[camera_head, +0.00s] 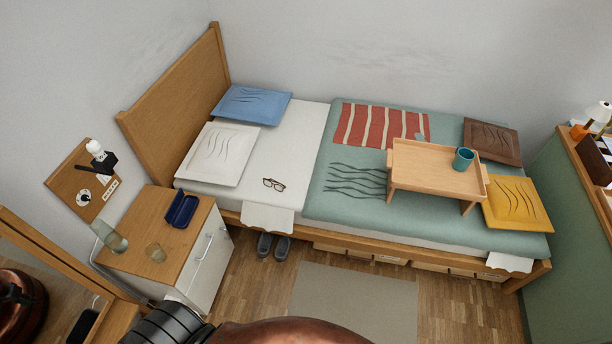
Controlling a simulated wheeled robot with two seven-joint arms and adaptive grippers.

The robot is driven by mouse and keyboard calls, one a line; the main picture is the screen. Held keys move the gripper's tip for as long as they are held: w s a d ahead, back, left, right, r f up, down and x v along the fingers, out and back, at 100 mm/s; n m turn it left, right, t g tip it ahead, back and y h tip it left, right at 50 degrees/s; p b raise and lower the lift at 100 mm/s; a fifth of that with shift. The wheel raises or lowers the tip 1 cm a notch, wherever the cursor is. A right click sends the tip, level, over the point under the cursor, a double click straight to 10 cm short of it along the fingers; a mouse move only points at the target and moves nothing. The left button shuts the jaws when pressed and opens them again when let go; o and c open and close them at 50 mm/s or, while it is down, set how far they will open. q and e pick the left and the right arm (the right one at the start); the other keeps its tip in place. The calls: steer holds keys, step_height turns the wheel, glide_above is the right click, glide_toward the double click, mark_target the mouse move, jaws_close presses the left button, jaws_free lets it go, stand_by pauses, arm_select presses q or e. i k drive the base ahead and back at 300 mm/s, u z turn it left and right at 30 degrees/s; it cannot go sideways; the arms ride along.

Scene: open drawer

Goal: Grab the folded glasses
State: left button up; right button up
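The folded glasses (274,184) have dark brown frames and lie on the white sheet of the bed, near its front edge and to the right of the white pillow. An open dark blue case (181,210) sits on the wooden nightstand (137,239) left of the bed. Parts of my own body show at the bottom of the head view, well short of the bed. Neither gripper shows in this view.
The bed (300,122) has a green blanket (300,199) on its right part, with a wooden bed tray (425,170) holding a teal cup (463,159). Grey slippers (274,246) stand on the floor by the bed. A rug (350,300) lies on open floor in front.

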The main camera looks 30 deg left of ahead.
mark_target(266, 182)
steer(key=i, duration=0.9)
steer(key=u, duration=0.3)
